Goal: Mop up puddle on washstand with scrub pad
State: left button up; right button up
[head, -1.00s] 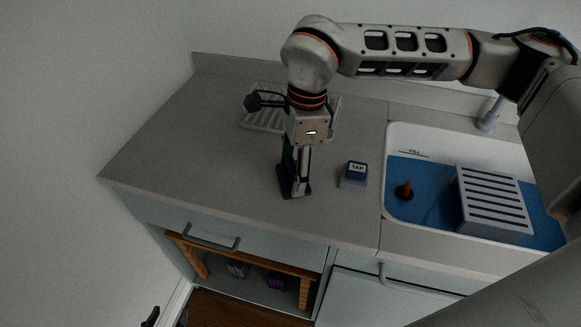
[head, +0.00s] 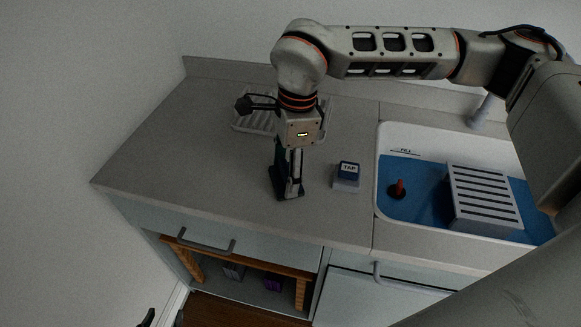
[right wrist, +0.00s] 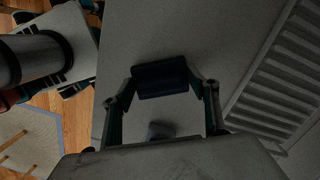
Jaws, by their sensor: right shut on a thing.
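My right gripper (head: 288,194) points down at the grey washstand top (head: 195,150), left of the sink. It is shut on a dark pad (right wrist: 160,78), which I take to be the scrub pad; in the right wrist view it sits between the two fingertips. The pad is low, at or close to the countertop; I cannot tell if it touches. No puddle can be made out on the grey surface. My left gripper (head: 164,318) shows only as two dark finger ends, apart, at the bottom edge of the head view.
A small block marked TAP (head: 346,177) stands right of my right gripper. A ridged drying rack (head: 255,122) lies behind it. The sink (head: 384,150) with a blue bottom, red plug and slatted grey box is further right. The countertop's left part is clear.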

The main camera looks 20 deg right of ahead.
jog(key=shift+a, duration=0.25)
jog(key=shift+r+p, duration=1.15)
jog(key=shift+r, duration=0.8)
jog(key=shift+r+p, duration=1.3)
jog(key=shift+r, duration=0.85)
pick_arm(q)
notch_tip(320, 180, up, 7)
jog(key=w, duration=0.1)
jog(key=shift+w+f+t, duration=0.2)
jog(key=shift+w+t, duration=0.05)
jog(key=shift+t, duration=0.05)
pick_arm(e)
jog(key=shift+f, duration=0.1)
jog(key=shift+d, duration=0.1)
